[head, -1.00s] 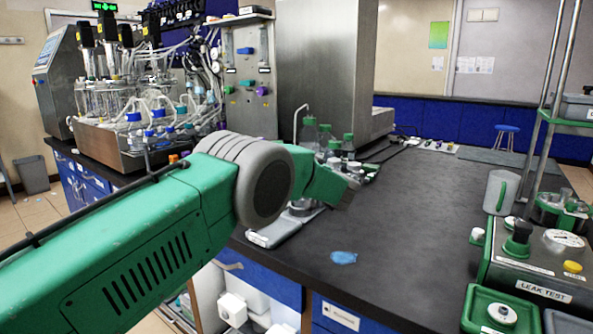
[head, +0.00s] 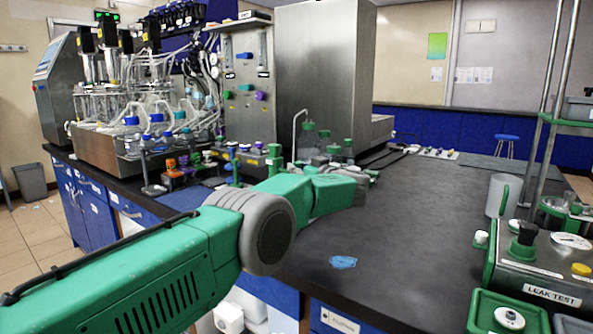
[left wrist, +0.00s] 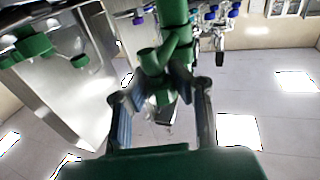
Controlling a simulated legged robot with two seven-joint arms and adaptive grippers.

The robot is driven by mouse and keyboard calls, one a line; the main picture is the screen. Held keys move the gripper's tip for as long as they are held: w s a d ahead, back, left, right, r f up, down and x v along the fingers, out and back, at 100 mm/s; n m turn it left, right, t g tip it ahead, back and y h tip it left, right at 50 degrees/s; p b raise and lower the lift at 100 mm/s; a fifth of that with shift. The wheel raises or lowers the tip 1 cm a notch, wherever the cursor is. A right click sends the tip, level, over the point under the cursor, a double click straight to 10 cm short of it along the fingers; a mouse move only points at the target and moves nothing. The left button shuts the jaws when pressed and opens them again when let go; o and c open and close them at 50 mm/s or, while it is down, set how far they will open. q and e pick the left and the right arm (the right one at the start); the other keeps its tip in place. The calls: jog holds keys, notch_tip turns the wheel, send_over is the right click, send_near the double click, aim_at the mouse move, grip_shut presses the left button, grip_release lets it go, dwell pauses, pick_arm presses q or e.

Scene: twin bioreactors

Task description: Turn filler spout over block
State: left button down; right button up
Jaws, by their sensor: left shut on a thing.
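My left gripper (left wrist: 160,98) is shut on a green fitting (left wrist: 155,62) in the left wrist view; its two dark fingers stand on either side of it. A thicker green post (left wrist: 174,12) runs up from it. The fitting may be part of the filler spout, but I cannot tell for sure. In the head view my left arm reaches over the bench, and its wrist hides the fingers and what they hold. A thin bent pipe (head: 294,130) stands behind the wrist. I cannot make out the block. My right gripper is not in view.
A bioreactor bench unit (head: 105,150) is at the back left, beside a tall steel cabinet (head: 320,75). A blue patch (head: 343,262) lies on the dark bench top. A leak-test box (head: 530,275) stands at the right. Mid-bench is clear.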

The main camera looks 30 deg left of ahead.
pick_arm(q)
jog(key=shift+w+d+r, duration=0.1)
jog(key=shift+d+r, duration=0.05)
jog(key=shift+r, duration=0.05)
jog(key=c, duration=1.5)
grip_release()
jog(key=shift+o, duration=0.8)
jog(key=shift+w+d+f, duration=0.1)
jog(key=shift+w+f, duration=0.05)
jog(key=shift+w, duration=0.05)
jog(key=shift+s, duration=0.1)
jog(key=shift+d, duration=0.15)
jog(key=v, duration=1.2)
